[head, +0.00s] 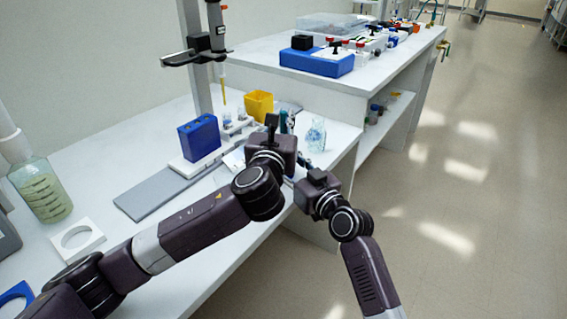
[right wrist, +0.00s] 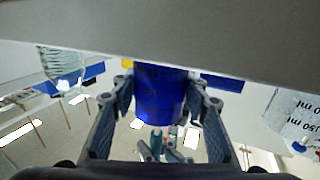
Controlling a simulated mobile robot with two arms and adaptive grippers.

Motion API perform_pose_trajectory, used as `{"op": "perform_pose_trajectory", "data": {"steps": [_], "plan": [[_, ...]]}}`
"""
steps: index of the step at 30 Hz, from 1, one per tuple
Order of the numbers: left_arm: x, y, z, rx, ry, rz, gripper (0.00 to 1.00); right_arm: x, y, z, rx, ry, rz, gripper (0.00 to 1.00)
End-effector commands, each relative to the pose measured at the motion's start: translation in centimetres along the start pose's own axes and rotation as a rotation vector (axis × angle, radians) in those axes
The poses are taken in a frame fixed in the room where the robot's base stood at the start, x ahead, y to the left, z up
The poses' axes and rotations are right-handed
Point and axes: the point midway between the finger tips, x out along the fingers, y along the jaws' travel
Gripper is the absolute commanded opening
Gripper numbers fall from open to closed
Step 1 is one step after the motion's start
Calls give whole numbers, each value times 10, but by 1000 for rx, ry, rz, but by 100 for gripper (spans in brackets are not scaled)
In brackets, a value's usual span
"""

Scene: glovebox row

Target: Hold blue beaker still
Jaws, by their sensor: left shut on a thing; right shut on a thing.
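The blue beaker (right wrist: 160,92) fills the middle of the right wrist view, between the two fingers of my right gripper (right wrist: 160,112), which is shut on it. In the head view the beaker is hidden behind my arms, and so are most of the right gripper's fingers. My left gripper (head: 287,122) is over the bench near its front edge, its teal-grey fingers partly behind its dark wrist. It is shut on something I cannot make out. I cannot tell whether it touches the beaker.
A clear beaker (head: 316,135) stands close right of my left gripper. A blue block (head: 200,138), a yellow container (head: 259,105) and small glassware (head: 228,120) are behind it. A stand (head: 196,60) rises at the back. A liquid-filled bottle (head: 42,192) is at far left.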

Motion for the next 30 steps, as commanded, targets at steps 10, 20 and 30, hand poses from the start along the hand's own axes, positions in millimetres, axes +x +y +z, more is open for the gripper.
{"op": "perform_pose_trajectory", "data": {"steps": [10,20,30], "plan": [[0,-1,23,0,-3,-2,1,0,0,0,0,-1,0,15],[0,0,43,0,-3,-1,1,0,0,0,0,-1,0,15],[0,0,64,1,-3,0,1,0,0,0,0,-1,0,15]]}}
